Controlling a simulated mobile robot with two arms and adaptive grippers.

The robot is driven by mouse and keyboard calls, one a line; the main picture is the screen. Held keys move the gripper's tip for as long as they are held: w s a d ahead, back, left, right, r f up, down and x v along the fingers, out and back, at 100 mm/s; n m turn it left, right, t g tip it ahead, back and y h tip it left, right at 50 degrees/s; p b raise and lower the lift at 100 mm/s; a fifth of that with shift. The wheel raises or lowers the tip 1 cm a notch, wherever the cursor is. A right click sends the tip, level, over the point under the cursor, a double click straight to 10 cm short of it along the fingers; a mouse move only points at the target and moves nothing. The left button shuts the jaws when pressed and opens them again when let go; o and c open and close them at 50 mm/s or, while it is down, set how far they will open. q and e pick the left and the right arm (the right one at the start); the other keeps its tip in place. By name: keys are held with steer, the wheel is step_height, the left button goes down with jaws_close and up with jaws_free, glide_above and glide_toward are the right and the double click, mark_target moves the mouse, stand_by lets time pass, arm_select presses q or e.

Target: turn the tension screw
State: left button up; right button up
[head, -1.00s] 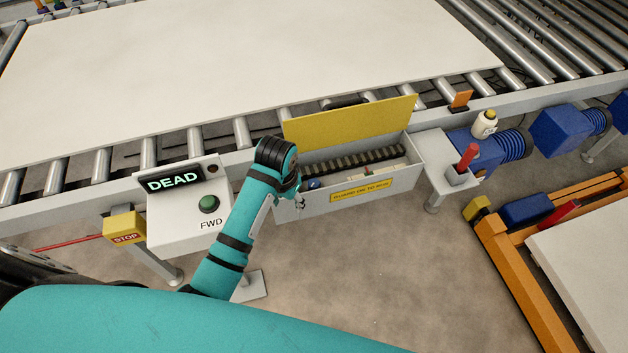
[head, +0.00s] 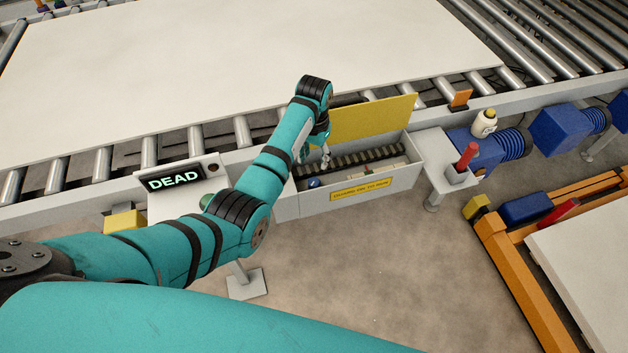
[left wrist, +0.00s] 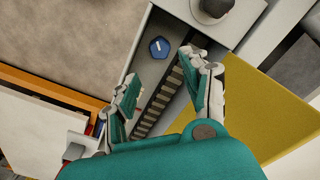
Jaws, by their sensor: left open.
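The tension screw appears to be a blue hexagonal head (head: 314,183) at the left end of the open trough (head: 345,197) on the conveyor's side. In the left wrist view the blue head (left wrist: 159,47) has a short white mark. It lies ahead of my fingertips, roughly between them. My left gripper (head: 326,158) is over the trough, a little behind and above the blue head. The left wrist view shows its two fingers (left wrist: 160,68) spread, with nothing between them and no contact with the head. My right gripper is in neither view.
A raised yellow cover (head: 372,118) stands behind the trough, and a dark toothed chain (head: 375,157) runs inside it. The control box with a "DEAD" display (head: 174,179) is to the left. A shelf with a red handle (head: 467,156) and a white bottle (head: 484,123) are right.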

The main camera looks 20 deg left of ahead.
mark_target(314, 182)
arm_select(q)
step_height(314, 182, down, 12)
steer(key=shift+r+b, duration=0.1)
steer(key=shift+b, duration=0.85)
steer(key=c, duration=0.9)
